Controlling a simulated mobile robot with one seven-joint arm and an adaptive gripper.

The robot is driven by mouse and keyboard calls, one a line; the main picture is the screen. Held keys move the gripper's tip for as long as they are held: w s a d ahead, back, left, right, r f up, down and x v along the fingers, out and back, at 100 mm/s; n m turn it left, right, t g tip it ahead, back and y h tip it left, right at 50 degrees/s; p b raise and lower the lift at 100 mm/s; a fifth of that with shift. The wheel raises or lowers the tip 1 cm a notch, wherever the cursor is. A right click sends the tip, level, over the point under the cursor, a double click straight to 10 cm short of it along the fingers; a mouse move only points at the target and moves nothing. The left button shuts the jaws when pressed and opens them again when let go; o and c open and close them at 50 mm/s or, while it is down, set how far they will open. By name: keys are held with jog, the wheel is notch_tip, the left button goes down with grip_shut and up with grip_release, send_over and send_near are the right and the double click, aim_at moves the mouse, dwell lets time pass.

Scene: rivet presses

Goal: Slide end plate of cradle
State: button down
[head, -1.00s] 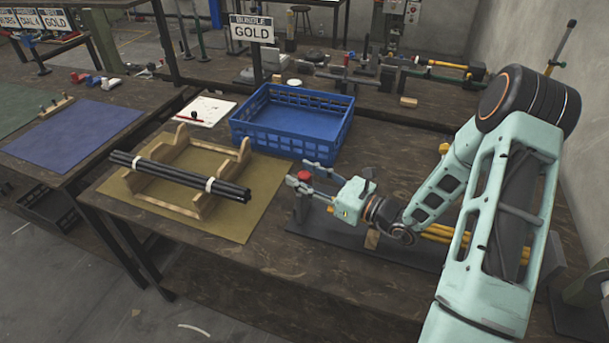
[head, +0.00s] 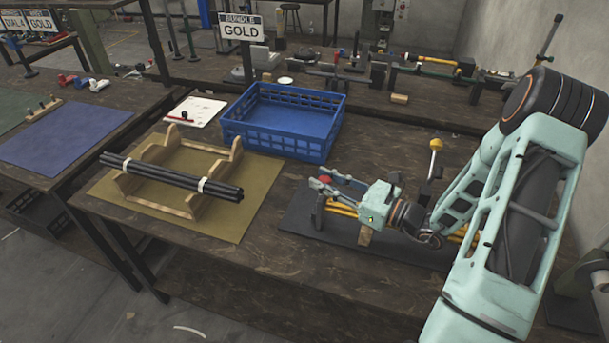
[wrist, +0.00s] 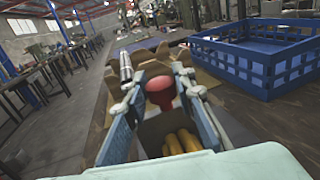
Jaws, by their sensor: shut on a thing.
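The cradle stands on a dark mat (head: 300,222) at the front right of the bench, with yellow rods (head: 345,209) lying in it. Its end plate (head: 318,212) is a dark upright at the left end, with a red knob (head: 325,180) on top. My gripper (head: 333,180) is shut on the red knob, reaching in from the right. In the wrist view, the red knob (wrist: 160,92) sits between the two fingers, and the yellow rods (wrist: 182,142) show below. My gripper and arm hide much of the cradle's middle.
A blue crate (head: 270,142) stands behind. A wooden rack (head: 180,208) with a bundle of black rods (head: 170,177) sits on an olive mat (head: 235,222) to the left. A yellow-ball lever (head: 436,145) rises behind my gripper. A GOLD sign (head: 241,31) stands behind the crate.

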jog(key=shift+s+d, duration=0.3)
jog(key=shift+d, duration=0.5)
jog(key=c, duration=1.6)
grip_release()
jog(key=v, duration=1.2)
jog(key=shift+a, duration=0.1)
